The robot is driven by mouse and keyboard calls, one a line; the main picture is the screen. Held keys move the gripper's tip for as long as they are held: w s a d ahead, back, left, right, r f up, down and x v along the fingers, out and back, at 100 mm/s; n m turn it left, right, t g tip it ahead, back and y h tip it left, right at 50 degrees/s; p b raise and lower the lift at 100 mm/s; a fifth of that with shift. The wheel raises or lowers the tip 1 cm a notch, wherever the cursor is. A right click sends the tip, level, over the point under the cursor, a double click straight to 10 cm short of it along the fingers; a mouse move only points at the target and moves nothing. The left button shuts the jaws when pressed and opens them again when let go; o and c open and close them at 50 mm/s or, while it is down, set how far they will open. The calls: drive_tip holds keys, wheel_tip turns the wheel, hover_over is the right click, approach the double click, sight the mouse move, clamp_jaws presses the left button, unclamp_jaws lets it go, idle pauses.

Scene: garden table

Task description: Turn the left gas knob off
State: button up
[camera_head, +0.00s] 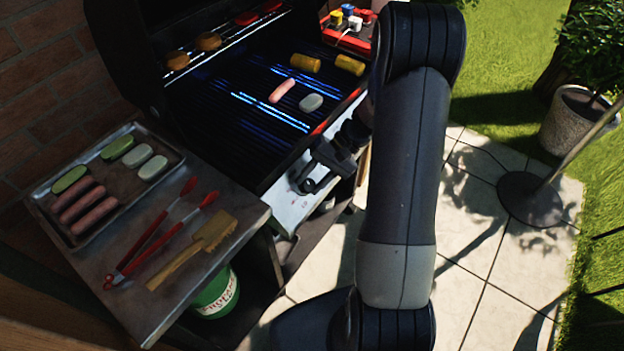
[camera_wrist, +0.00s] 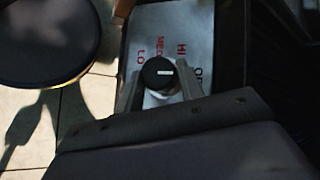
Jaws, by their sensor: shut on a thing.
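The left gas knob (camera_wrist: 152,70) is round and black with a short white mark. In the wrist view the mark lies nearly level and points right, roughly toward the dark OFF lettering (camera_wrist: 198,75). Red LO, MED and HI letters curve above the knob on the silver panel (camera_wrist: 150,22). My gripper (camera_wrist: 160,84) is shut on the knob, one finger on each side. In the head view my gripper (camera_head: 318,172) is at the grill's front panel (camera_head: 292,214), where the fingers largely hide the knob.
Blue flames glow under the grill grate (camera_head: 215,130), which holds sausage, corn and other food. A green bucket (camera_head: 217,295) stands below.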

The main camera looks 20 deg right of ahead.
drive_tip(key=o, duration=1)
drive_tip(key=shift+d+r, duration=0.1)
drive_tip(key=v, duration=1)
drive_tip(key=shift+d+r+b, duration=0.15)
drive_tip(key=shift+d+b, duration=0.1)
drive_tip(key=shift+b, duration=0.05)
drive_tip(key=x, duration=1)
drive_tip(key=shift+a+f+p, duration=0.2)
drive_tip(key=shift+a+p, duration=0.2)
